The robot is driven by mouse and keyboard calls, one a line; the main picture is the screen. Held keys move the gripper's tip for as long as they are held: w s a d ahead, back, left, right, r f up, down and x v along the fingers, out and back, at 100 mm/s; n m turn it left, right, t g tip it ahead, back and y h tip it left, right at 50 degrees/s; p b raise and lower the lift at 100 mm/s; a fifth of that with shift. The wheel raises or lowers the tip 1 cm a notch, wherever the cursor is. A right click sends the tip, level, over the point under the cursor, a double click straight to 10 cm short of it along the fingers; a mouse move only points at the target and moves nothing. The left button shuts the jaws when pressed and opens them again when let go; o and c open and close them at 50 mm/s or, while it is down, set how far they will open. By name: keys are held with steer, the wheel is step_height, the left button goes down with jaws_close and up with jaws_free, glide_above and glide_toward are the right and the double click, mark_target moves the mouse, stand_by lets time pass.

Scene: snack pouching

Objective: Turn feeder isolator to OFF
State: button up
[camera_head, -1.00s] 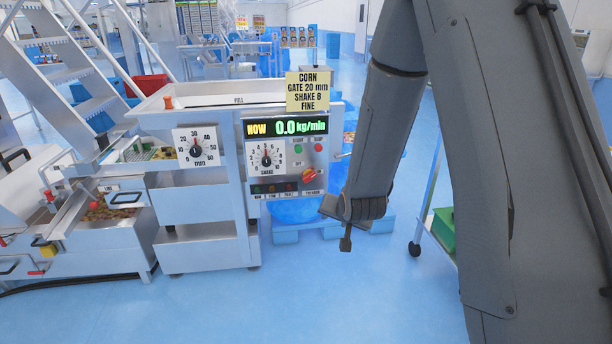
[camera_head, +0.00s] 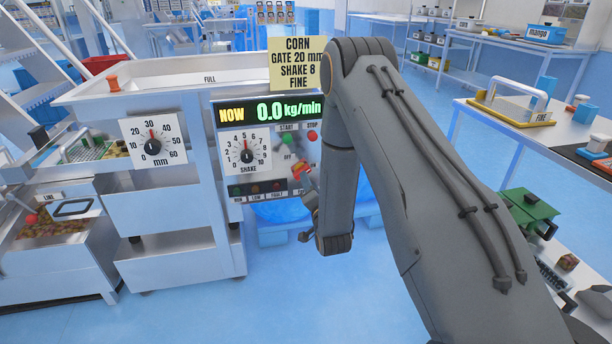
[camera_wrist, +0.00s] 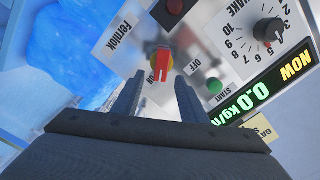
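The feeder isolator is a red handle on a yellow disc on the feeder's control panel, partly hidden by my arm in the head view (camera_head: 302,168). In the wrist view the isolator (camera_wrist: 161,65) shows clearly, its red handle roughly upright in the picture. An OFF label lies to its right there; I cannot tell surely which label the handle points at. My gripper (camera_wrist: 156,88) is open and empty. Its two fingers point at the panel, with the isolator seen just beyond and between their tips. No contact is visible. In the head view the gripper's fingers are mostly hidden.
The green START button (camera_wrist: 214,86) and the SHAKE dial (camera_wrist: 269,32) are close by on the panel. The display (camera_head: 270,111) reads 0.0 kg/min. A yellow note card (camera_head: 297,63) stands above it. A bench (camera_head: 540,120) stands at the right.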

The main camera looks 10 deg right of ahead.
steer(key=shift+w+a, duration=0.15)
steer(key=shift+w, duration=1.2)
steer(key=shift+w+a, duration=0.15)
steer(key=shift+w, duration=1.15)
jaws_close()
